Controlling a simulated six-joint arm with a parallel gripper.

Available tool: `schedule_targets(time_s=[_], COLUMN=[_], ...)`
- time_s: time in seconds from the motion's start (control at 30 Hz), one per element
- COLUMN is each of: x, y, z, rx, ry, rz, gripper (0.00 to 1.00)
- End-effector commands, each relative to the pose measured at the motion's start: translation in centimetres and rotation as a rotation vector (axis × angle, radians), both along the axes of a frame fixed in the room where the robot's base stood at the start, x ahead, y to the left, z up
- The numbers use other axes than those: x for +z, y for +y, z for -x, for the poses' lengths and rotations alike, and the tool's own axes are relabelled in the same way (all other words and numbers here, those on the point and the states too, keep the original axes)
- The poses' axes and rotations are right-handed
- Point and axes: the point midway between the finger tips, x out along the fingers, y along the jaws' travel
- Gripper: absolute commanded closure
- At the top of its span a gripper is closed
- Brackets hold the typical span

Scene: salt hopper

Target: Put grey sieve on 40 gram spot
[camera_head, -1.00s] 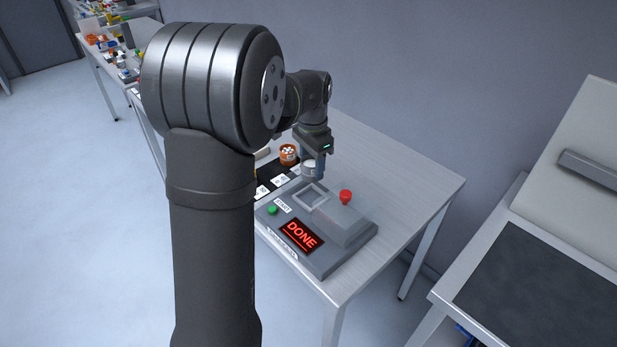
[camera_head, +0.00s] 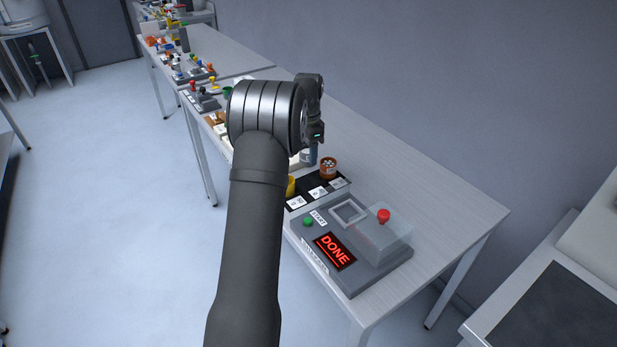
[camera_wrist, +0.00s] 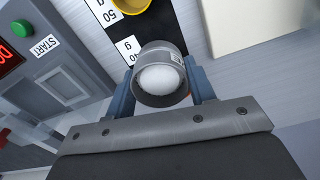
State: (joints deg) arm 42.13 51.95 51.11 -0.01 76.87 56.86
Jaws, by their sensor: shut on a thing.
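The grey sieve (camera_wrist: 160,75), a round cup with white salt in it, is held between the fingers of my gripper (camera_wrist: 162,93) in the wrist view. In the head view my gripper (camera_head: 311,153) is partly hidden by my arm, at the far side of the black strip (camera_head: 318,205). The strip carries white labels. In the wrist view the 40 gram label (camera_wrist: 132,56) is right beside the sieve, which partly covers it. The 50 label (camera_wrist: 110,14) is farther off. I cannot tell whether the sieve touches the strip.
A yellow sieve (camera_head: 290,187) stands by the strip's left label. An orange container with white contents (camera_head: 328,168) stands at the right. The machine (camera_head: 350,280) in front reads DONE and has a red knob (camera_head: 383,215). Bare table (camera_head: 420,190) lies to the right.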

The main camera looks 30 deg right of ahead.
Motion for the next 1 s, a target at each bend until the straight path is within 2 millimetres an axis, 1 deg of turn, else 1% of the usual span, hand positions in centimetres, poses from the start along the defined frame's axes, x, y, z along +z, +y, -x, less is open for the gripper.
schedule_targets(time_s=[0.03,0.1,0.27,0.37,0.5,0.53,0.93,0.97,1.0], x=[-1.0,-2.2,-3.8,-5.2,-7.5,-7.8,-8.4,-8.4,-8.4], y=[0.1,0.0,0.0,0.0,0.0,0.0,0.0,0.0,0.0], z=[0.1,0.1,0.1,0.1,0.1,0.1,0.1,0.1,0.1], rx=[0.000,0.000,0.000,0.000,0.000,0.000,0.000,0.000,0.000], ry=[0.003,0.003,0.002,0.003,0.003,0.003,0.001,0.000,0.000], rz=[-0.004,-0.002,-0.001,-0.002,-0.002,-0.002,0.000,0.000,0.000], gripper=[0.74,0.74,0.74,0.74,0.74,0.74,0.74,0.46,0.39])
